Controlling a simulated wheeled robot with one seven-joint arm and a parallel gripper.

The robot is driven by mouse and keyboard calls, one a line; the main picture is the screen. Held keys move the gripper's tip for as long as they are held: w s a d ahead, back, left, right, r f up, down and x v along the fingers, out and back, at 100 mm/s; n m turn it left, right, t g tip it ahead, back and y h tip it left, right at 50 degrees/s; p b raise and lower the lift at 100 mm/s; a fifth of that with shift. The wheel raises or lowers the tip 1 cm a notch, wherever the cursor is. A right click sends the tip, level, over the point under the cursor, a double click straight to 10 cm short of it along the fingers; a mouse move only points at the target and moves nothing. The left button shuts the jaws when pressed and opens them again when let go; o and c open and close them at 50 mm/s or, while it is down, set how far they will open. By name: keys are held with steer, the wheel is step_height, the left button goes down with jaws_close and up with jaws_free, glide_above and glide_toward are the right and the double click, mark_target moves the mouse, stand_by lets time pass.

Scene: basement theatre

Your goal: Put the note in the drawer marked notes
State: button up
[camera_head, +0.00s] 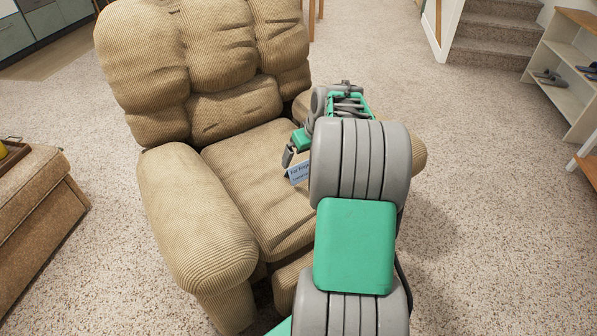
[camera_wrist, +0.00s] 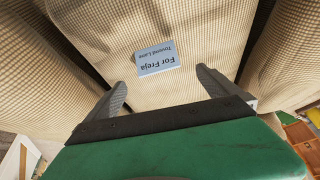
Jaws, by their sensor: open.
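The note is a small light-blue card (camera_wrist: 155,58) with dark print reading "For Freja" and a smaller line. It lies on the seat of the beige corduroy recliner (camera_head: 245,180), and part of it shows in the head view (camera_head: 299,174) beside my arm. My gripper (camera_wrist: 161,77) is open and empty, its two grey fingers pointing toward the seat on either side of the note's near edge. In the head view my gripper (camera_head: 291,157) is partly hidden behind my arm. No drawer marked notes can be made out.
The recliner's armrest (camera_head: 195,215) and backrest (camera_head: 220,50) rise around the seat. A brown upholstered piece (camera_head: 35,225) with a tray stands at left. Grey-green cabinets (camera_head: 45,22) are at the far left, a shelf (camera_head: 560,75) and carpeted stairs (camera_head: 495,35) at right. Carpet between is clear.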

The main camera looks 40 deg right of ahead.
mark_target(300, 166)
steer(key=shift+n, duration=0.4)
steer(key=b+x, duration=0.2)
steer(key=x, duration=0.2)
steer(key=b+x, duration=0.1)
steer(key=x, duration=0.3)
steer(key=shift+d+f+b, duration=0.15)
steer(key=shift+d+b, duration=0.1)
steer(key=shift+b, duration=0.1)
steer(key=shift+c, duration=0.2)
